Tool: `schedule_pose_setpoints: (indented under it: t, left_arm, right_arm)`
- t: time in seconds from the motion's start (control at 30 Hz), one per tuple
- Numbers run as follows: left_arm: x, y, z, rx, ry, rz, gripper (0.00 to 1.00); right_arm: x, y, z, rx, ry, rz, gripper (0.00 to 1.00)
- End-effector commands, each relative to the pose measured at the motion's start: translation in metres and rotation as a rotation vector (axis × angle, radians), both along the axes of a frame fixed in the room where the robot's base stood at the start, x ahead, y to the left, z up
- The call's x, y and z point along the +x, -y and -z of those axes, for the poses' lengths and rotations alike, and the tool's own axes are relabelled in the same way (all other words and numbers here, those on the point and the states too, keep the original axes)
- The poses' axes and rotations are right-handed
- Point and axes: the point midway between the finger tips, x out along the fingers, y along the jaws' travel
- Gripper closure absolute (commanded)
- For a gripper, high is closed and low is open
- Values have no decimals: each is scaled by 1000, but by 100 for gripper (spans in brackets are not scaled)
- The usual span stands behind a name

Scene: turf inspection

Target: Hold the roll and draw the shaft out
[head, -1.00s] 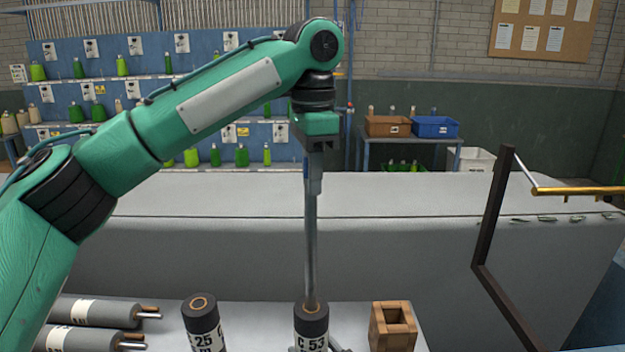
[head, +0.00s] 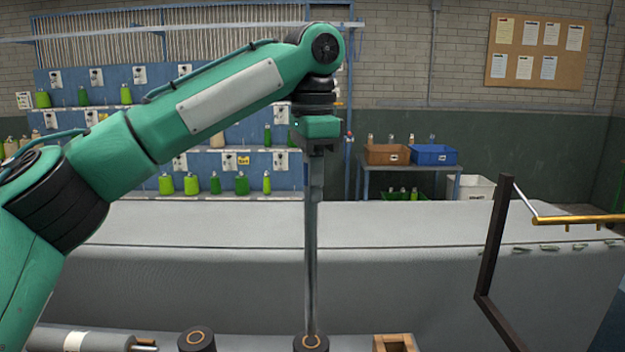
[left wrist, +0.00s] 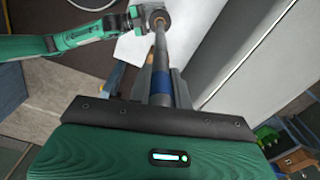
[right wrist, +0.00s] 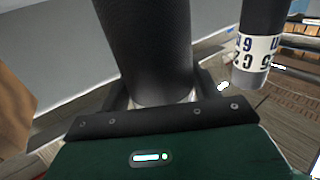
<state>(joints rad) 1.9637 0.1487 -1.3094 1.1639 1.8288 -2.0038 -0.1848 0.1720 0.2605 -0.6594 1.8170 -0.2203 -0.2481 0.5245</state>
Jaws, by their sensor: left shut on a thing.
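My left gripper (head: 314,185) is shut on the upper part of a grey metal shaft (head: 311,265), high above the table. The shaft stands upright, and its lower end meets the top of the dark roll (head: 311,343), mostly cut off by the picture's bottom edge. In the left wrist view, the shaft (left wrist: 160,45) with a blue band runs from my left gripper (left wrist: 160,85) to the roll's brown-ringed end (left wrist: 158,18). In the right wrist view, the fingers of my right gripper (right wrist: 160,92) lie against both sides of the roll (right wrist: 155,45).
Another upright roll (head: 197,341) stands to the left, and a lying roll (head: 75,341) is farther left. A wooden block with a square hole (head: 395,343) is on the right. A large grey surface (head: 200,260) lies behind. A dark frame (head: 490,250) stands at right.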

Motion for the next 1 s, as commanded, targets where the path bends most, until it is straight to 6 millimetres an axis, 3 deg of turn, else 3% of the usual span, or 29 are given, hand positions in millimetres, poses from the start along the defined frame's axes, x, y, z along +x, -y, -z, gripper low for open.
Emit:
schedule_pose_setpoints:
  t: [0.03,0.13,0.53,1.0]
  left_arm:
    - [0,0,-1,-1,1,0,100]
    - [0,0,-1,-1,1,0,100]
    - [0,0,-1,-1,0,0,100]
    - [0,0,-1,-1,0,0,100]
  right_arm:
    - [0,0,0,-1,-1,0,28]
    - [0,0,0,-1,-1,0,11]
    - [-6,4,1,-1,-1,0,11]
    - [-76,50,0,-1,-3,0,11]
